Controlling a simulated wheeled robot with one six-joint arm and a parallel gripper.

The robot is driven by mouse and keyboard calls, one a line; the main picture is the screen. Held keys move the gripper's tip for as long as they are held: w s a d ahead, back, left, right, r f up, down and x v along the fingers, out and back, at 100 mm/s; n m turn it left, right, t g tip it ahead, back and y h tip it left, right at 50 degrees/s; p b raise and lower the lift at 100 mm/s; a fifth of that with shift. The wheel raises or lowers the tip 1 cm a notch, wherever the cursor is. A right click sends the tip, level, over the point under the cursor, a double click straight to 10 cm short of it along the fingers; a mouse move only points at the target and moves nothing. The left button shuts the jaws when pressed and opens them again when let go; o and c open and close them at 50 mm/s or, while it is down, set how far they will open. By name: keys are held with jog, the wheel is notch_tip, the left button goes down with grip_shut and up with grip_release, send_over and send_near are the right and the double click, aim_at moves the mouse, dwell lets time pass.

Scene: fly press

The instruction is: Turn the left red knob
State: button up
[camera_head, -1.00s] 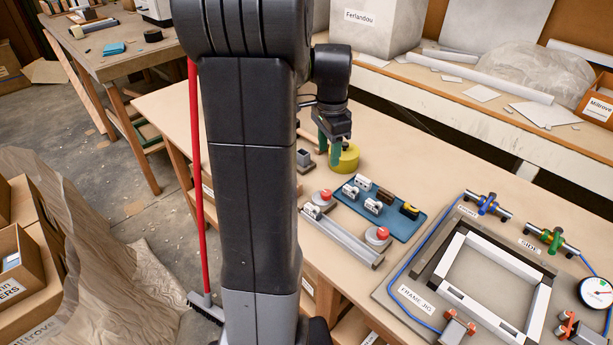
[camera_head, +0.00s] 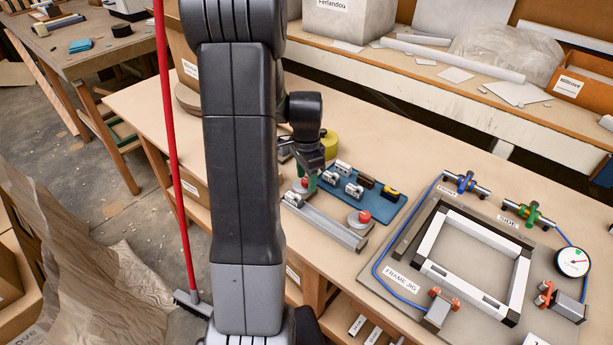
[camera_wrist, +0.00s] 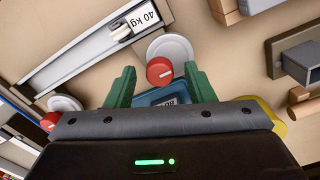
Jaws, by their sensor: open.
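The left red knob (camera_head: 302,184) sits on a round grey base at the left end of a grey metal rail. In the wrist view the left red knob (camera_wrist: 159,71), with a white mark on its top, appears between the green fingertips. The right red knob (camera_head: 365,217) stands at the rail's other end and shows at the wrist view's left (camera_wrist: 50,121). My gripper (camera_head: 309,181) is open above or around the left knob; exact height is unclear. Its green fingers (camera_wrist: 158,75) stand either side of the knob, with visible gaps.
A blue tray (camera_head: 373,210) with several small blocks lies right behind the rail. A yellow roll (camera_head: 330,145) is behind my gripper. A frame jig (camera_head: 390,292) with a white frame, clamps and gauge fills the table's right. A red-handled broom (camera_head: 176,150) stands left.

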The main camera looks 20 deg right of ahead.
jog(key=c, duration=1)
jog(key=shift+n, duration=0.4)
jog(key=n, duration=0.3)
jog(key=shift+n, duration=0.3)
jog(key=n, duration=0.4)
jog(key=shift+n, duration=0.3)
jog(key=n, duration=0.4)
jog(key=shift+n, duration=0.3)
jog(key=n, duration=0.4)
jog(key=shift+n, duration=0.3)
